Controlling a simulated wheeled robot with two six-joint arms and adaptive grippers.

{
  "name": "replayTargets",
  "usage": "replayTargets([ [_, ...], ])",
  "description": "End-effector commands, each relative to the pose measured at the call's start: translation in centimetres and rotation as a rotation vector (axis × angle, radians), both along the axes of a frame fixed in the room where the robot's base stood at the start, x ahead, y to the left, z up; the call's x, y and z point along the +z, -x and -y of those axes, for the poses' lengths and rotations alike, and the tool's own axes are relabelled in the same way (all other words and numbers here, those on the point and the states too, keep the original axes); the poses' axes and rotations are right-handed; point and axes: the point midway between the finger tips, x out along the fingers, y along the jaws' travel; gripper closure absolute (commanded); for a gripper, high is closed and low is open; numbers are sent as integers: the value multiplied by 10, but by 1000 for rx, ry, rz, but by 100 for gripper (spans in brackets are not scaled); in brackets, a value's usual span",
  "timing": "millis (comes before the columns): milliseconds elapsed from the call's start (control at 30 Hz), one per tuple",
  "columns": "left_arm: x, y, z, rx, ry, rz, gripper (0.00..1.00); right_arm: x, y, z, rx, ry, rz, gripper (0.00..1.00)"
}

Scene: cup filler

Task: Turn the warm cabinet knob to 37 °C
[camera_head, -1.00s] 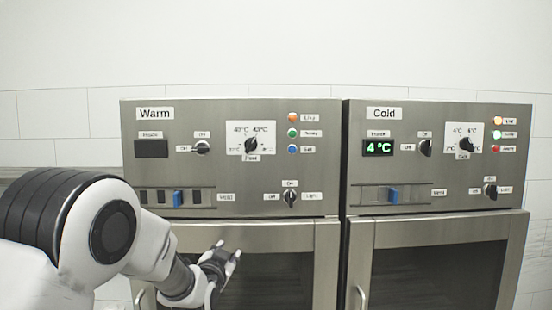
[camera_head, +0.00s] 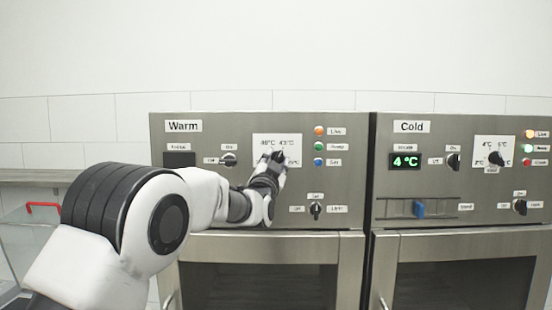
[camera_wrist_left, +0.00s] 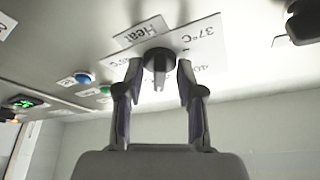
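The warm cabinet (camera_head: 340,185) stands in the middle of the head view. Its white temperature dial plate (camera_head: 291,141) is partly covered by my left gripper (camera_head: 277,157). In the left wrist view, the dark heat knob (camera_wrist_left: 159,60) sits upside down below the "Heat" label (camera_wrist_left: 140,31), with "37°C" printed to its right. The knob's ridge points toward the bottom of the picture. My left gripper's fingers (camera_wrist_left: 159,70) are open, one on each side of the knob, seemingly with small gaps. My right gripper is not in view.
The warm display (camera_head: 179,160) is dark. A switch (camera_head: 229,160) is left of the dial, and coloured lamps (camera_head: 318,146) are right of it. A light switch (camera_head: 316,210) lies below. The cold cabinet (camera_head: 460,185) stands at right, its display reading 4 °C.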

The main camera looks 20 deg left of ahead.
Motion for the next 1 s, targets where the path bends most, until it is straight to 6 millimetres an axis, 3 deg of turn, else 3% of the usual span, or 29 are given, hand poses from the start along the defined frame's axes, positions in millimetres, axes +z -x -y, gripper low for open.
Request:
replayTargets([
  [67,0,0,0,0,0,0,66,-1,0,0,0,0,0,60],
  [167,0,0,0,0,0,0,100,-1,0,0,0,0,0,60],
  [667,-3,0,0,0,44,12,100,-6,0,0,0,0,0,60],
  [1000,-4,0,2,-1,246,72,100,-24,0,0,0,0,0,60],
])
